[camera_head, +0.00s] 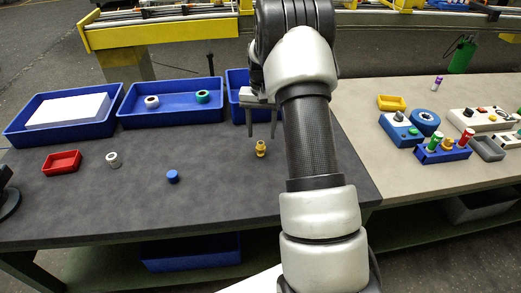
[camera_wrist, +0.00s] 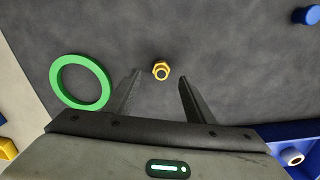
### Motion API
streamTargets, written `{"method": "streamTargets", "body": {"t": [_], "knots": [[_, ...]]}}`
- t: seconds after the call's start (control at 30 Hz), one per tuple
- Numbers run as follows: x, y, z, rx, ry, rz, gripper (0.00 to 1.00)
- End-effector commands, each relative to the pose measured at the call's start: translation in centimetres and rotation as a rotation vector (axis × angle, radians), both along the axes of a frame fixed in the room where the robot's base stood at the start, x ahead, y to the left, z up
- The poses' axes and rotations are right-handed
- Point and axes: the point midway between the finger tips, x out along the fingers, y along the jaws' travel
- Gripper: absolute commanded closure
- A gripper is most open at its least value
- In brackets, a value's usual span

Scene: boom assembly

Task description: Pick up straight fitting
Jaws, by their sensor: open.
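The straight fitting is likely the small brass-yellow piece (camera_head: 261,148) standing upright on the dark grey table. In the wrist view the brass fitting (camera_wrist: 161,70) shows from above, with a hex rim and a round opening. My gripper (camera_head: 262,136) is open and empty, its fingers pointing down at the fitting. In the wrist view my gripper (camera_wrist: 160,77) has one finger on each side of the fitting in the picture. The fingertips look above the fitting; the exact height gap is hard to tell. No contact is visible.
A green ring (camera_wrist: 80,82) lies beside the fitting, hidden by my arm in the head view. A blue cap (camera_head: 173,176), a grey-white ring (camera_head: 113,159) and a red tray (camera_head: 62,162) stand left. Blue bins (camera_head: 172,116) line the back.

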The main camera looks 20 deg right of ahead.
Motion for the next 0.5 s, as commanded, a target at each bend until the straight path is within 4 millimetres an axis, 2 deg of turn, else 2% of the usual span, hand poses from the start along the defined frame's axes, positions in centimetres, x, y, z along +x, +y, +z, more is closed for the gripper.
{"method": "streamTargets", "body": {"t": [0.1,0.33,0.5], "knots": [[0.0,0.0,-1.2,0.001,0.001,0.000,0.51],[0.0,0.1,-2.5,0.000,0.000,0.001,0.51],[0.1,0.3,-5.1,0.001,0.003,0.001,0.51]]}}
